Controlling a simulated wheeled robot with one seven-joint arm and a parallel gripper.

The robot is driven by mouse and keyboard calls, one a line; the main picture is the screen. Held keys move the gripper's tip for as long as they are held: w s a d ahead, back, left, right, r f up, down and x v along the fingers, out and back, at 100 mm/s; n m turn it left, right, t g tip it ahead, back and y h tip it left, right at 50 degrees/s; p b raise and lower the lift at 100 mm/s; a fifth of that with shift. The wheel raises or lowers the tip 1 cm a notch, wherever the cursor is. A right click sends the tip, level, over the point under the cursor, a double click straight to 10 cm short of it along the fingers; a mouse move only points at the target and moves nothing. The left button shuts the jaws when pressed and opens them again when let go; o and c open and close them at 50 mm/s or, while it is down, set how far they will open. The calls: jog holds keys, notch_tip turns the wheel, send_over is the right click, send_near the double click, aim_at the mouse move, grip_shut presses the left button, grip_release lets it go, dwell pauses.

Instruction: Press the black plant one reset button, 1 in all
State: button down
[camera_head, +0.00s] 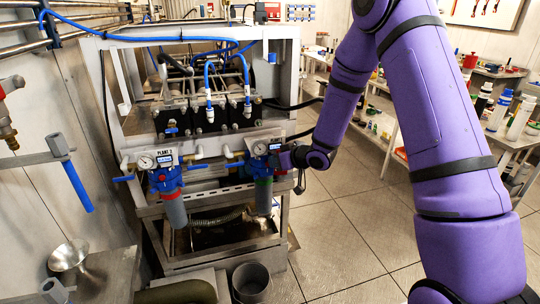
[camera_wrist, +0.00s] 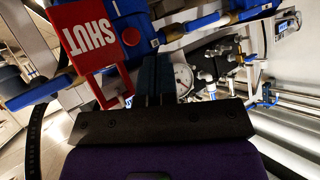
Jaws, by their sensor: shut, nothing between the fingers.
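My gripper (camera_head: 288,159) is at the right-hand filter unit (camera_head: 264,165) on the front of the watermaker frame, its fingers small and dark there. In the wrist view my gripper (camera_wrist: 155,62) is shut and empty, its fingertips close to a blue housing with a small display (camera_wrist: 155,42). A red round part (camera_wrist: 130,36) sits beside that display. I cannot make out the black reset button in either view; the fingers may hide it. Whether the fingertips touch the housing cannot be told.
A red SHUT tag (camera_wrist: 88,38) hangs close left of the fingers in the wrist view. A pressure gauge (camera_wrist: 183,77) is close right. Shelves (camera_head: 495,130) stand at right; the tiled floor (camera_head: 335,235) between is open.

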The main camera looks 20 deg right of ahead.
jog(key=s, duration=0.5)
dwell(0.4)
jog(key=shift+r, duration=0.15)
dwell(0.4)
jog(key=s+d+r+m+h, duration=0.1)
jog(key=s+d+r+h, duration=0.2)
jog(key=r, duration=0.4)
jog(key=s+d+r+m+h, duration=0.1)
jog(key=s+d+r+h, duration=0.1)
jog(key=s+r, duration=0.35)
jog(key=s+d+r+m+h, duration=0.1)
jog(key=s+d+r+h, duration=0.15)
jog(key=r, duration=0.65)
jog(key=s+r+m+g, duration=0.1)
jog(key=s+r+g, duration=0.1)
jog(key=s, duration=1)
jog(key=s+a+r+g, duration=0.1)
jog(key=s+r, duration=0.4)
jog(key=s, duration=0.7)
jog(key=shift+s+m+g, duration=0.2)
jog(key=shift+m+g, duration=0.2)
jog(key=shift+g, duration=0.4)
